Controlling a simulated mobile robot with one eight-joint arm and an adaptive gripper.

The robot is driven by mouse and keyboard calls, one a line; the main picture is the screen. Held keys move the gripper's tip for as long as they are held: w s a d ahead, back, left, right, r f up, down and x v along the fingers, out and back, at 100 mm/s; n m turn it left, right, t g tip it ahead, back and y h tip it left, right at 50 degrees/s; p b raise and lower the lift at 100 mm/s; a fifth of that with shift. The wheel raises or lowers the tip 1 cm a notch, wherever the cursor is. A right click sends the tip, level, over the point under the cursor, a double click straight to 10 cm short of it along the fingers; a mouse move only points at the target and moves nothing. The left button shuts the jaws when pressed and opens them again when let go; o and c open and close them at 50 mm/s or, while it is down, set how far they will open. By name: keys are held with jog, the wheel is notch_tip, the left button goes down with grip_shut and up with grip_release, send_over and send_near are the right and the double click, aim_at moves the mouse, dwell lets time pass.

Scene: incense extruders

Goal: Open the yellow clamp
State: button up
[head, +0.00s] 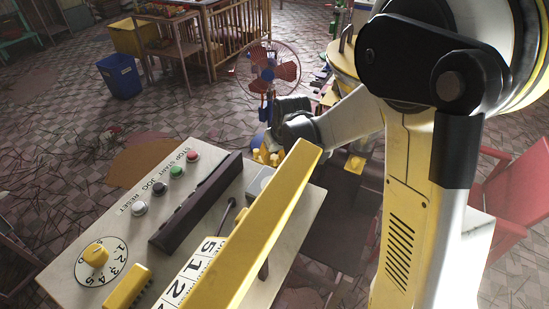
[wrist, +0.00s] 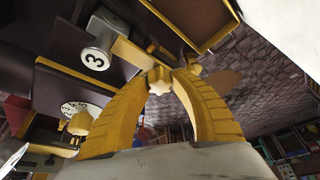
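In the wrist view, my gripper (wrist: 160,76) shows as two ridged yellow fingers that arch toward each other. A yellow star-shaped knob (wrist: 158,81) sits between their tips. It may be part of the yellow clamp. I cannot tell whether the fingers touch it or leave a small gap. In the head view, my gripper is near the far end of the console, where small yellow parts (head: 265,157) show beside my wrist. The clamp itself is not clear there, partly hidden by a long yellow beam (head: 262,232).
The console (head: 165,205) carries coloured buttons, a dark raised bar (head: 196,203) and a yellow dial knob (head: 96,255). The wrist view shows a white number-3 drum (wrist: 95,58) and a yellow-edged tray (wrist: 195,18). A fan (head: 274,70) and a blue bin (head: 120,76) stand beyond.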

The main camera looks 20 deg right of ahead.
grip_shut()
jog(key=n+y, duration=0.1)
jog(key=n, duration=0.3)
jog(key=shift+n+g+y, duration=0.3)
jog(key=shift+y, duration=0.1)
jog(key=shift+n+g+y, duration=0.5)
jog(key=shift+n+y, duration=0.1)
jog(key=shift+n, duration=1.7)
jog(key=shift+a, duration=0.1)
